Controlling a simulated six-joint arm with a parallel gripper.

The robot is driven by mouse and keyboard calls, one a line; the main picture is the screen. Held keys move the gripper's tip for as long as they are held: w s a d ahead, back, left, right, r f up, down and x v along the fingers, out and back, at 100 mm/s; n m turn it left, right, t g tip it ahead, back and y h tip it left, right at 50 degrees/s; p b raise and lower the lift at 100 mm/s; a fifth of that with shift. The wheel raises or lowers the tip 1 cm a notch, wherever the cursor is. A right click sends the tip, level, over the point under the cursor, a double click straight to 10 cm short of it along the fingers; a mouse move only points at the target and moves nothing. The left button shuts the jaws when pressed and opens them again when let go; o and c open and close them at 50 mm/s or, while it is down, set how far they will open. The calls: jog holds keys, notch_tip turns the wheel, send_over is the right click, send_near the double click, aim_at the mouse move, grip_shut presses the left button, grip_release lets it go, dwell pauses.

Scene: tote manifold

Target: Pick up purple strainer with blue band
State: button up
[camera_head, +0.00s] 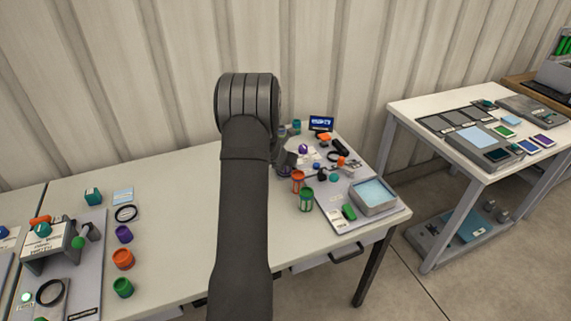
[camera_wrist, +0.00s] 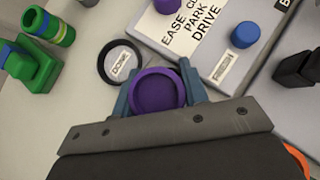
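In the wrist view a round purple cup-like piece (camera_wrist: 158,92), which looks like the strainer, sits between the two blue-grey fingers of my gripper (camera_wrist: 160,93). One finger is at each side of it, close to or touching its wall. Its open top faces the camera; no blue band shows from here. I cannot tell whether the fingers press on it. In the head view my dark arm hides most of the gripper, which is at the back of the long table, beside the right-hand board. Another purple piece (camera_head: 124,233) stands on the table at left.
A black ring (camera_wrist: 120,62) and a green piece with blue and yellow bands (camera_wrist: 48,27) lie near my gripper. A labelled panel (camera_wrist: 185,30) with a blue knob (camera_wrist: 245,35) is close by. An orange cup (camera_head: 297,181) and green cup (camera_head: 306,200) stand near my arm.

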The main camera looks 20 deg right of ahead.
jog(key=c, duration=0.3)
jog(key=shift+r, duration=0.1)
jog(key=shift+c, duration=0.2)
